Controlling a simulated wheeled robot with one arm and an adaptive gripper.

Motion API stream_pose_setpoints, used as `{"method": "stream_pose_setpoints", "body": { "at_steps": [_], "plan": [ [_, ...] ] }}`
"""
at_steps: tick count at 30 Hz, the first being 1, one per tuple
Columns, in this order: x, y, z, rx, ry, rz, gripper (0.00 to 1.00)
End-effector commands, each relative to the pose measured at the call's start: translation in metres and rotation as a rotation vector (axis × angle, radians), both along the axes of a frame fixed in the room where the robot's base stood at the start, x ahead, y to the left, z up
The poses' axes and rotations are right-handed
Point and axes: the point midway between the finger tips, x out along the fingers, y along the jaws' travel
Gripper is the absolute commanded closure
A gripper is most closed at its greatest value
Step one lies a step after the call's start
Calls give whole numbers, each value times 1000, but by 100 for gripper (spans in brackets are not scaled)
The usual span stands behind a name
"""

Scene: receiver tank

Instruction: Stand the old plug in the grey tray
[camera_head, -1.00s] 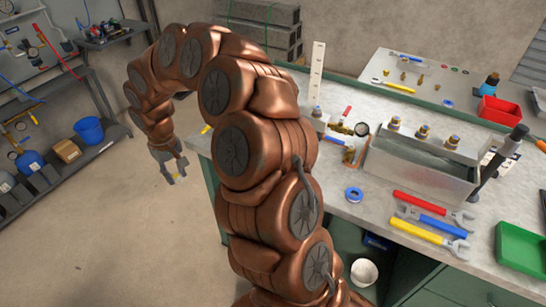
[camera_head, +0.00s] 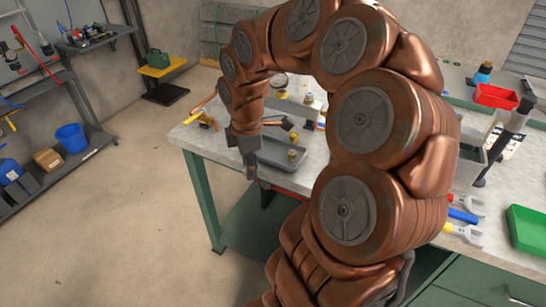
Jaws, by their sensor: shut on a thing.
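The grey tray (camera_head: 280,158) lies near the front edge of the bench, just right of my gripper. My gripper (camera_head: 251,174) points down at the bench's front edge, beside the tray's left end. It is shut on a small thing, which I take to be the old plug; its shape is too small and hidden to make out.
My arm covers the middle of the bench, including most of the metal tank (camera_head: 468,165). A green tray (camera_head: 528,232) and a red bin (camera_head: 496,96) are at the right. A yellow-handled tool (camera_head: 192,118) lies at the left bench corner. Floor at left is clear.

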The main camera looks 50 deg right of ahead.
Motion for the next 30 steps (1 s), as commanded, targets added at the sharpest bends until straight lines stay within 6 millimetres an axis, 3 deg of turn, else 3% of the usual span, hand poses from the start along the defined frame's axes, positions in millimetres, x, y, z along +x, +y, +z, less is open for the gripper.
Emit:
{"method": "stream_pose_setpoints", "body": {
  "at_steps": [5,30],
  "plan": [
    [4,-17,1,-1,-2,11,100],
    [59,-138,-12,-1,0,11,100]
  ]
}}
